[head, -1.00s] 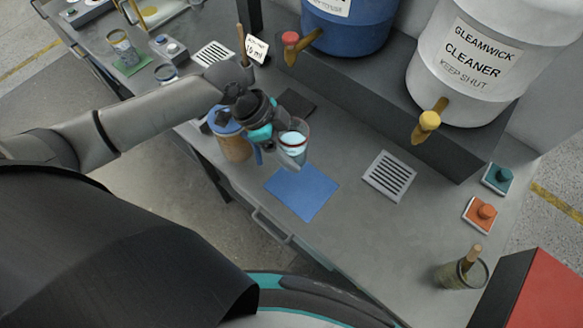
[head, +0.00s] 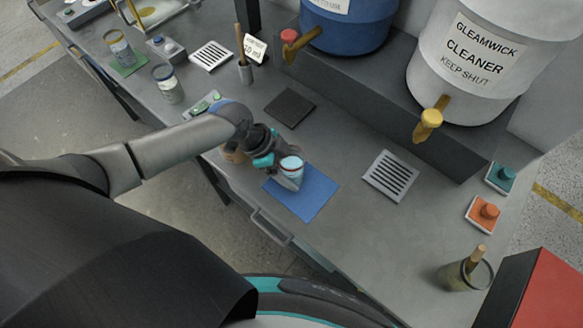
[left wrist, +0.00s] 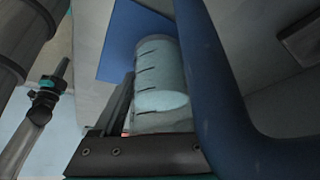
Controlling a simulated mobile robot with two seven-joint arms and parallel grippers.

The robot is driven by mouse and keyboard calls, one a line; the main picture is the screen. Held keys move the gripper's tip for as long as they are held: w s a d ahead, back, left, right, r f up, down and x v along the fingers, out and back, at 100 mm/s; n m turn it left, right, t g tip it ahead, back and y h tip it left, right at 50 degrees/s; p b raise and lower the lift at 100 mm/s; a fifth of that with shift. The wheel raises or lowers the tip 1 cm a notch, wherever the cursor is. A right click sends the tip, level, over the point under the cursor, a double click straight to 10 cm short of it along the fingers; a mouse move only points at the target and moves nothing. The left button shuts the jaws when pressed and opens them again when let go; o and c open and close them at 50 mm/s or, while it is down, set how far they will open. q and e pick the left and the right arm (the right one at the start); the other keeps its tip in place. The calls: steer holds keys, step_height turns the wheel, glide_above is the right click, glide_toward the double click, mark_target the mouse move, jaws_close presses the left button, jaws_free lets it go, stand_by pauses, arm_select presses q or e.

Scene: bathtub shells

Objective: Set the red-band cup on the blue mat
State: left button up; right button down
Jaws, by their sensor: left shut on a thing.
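The red-band cup (head: 291,171) is a clear cup with pale blue contents and a thin reddish line near its rim. It appears over the upper left part of the blue mat (head: 313,195). My left gripper (head: 277,165) is shut on it from the left. In the left wrist view the cup (left wrist: 160,75) lies between the fingers, with the blue mat (left wrist: 122,40) beyond it. I cannot tell whether its base touches the mat. The gripper hides part of the cup. My right gripper is not in view.
A dark mat (head: 290,108) and a drain grate (head: 390,175) lie nearby. A brown jar (head: 235,154) is partly hidden behind my left arm. Blue (head: 347,28) and white (head: 465,65) tanks stand at the back. A cup with a brush (head: 463,274) stands at right.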

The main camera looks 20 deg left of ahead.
arm_select(q)
steer(key=shift+f, duration=0.15)
steer(key=o, duration=1.4)
steer(key=p+v, duration=0.1)
steer(key=v, duration=1.1)
steer(key=shift+r, duration=0.2)
